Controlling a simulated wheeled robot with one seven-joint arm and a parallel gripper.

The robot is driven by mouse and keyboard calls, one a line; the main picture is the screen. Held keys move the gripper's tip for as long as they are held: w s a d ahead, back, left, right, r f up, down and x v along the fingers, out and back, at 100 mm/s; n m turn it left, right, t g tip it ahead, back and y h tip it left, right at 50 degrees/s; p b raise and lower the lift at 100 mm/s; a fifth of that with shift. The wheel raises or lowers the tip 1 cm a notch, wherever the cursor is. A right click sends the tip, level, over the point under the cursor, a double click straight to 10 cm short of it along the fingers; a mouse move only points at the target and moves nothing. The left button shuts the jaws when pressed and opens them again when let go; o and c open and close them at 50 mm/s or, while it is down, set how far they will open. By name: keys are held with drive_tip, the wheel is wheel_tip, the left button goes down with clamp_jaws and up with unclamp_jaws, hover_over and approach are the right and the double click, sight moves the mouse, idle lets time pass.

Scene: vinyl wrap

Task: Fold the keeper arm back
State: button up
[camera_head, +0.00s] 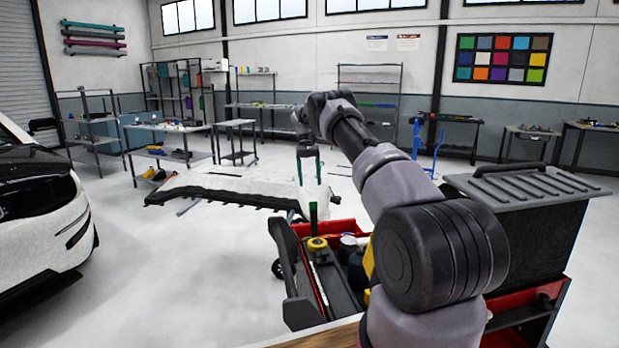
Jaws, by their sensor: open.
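My gripper (309,178) is ahead of me, near the middle of the picture, pointing down with its two fingers apart. I see nothing between them. It is over or in front of the right part of a long pale panel with a dark jagged front edge (225,198); I cannot tell how far apart they are. I cannot pick out the keeper arm with certainty. The area around the fingers is small, and my arm hides part of what lies to the right.
A red tool cart (345,228) with a yellow-and-black tape roll (317,243) stands close in front. A dark case with a ribbed grey lid (530,187) is at the right. A white car (40,210) stands left. Open floor (180,290) lies between car and cart.

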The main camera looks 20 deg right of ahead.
drive_tip(key=shift+w+r, duration=0.2)
drive_tip(key=shift+r, duration=0.3)
drive_tip(key=c, duration=0.4)
drive_tip(key=n+t, duration=0.3)
drive_tip(key=n, duration=1.5)
approach(313, 202)
drive_tip(key=f, duration=0.6)
drive_tip(key=s+f, duration=0.1)
drive_tip(key=f, duration=0.3)
drive_tip(key=shift+a, duration=0.1)
drive_tip(key=shift+c, duration=0.3)
clamp_jaws()
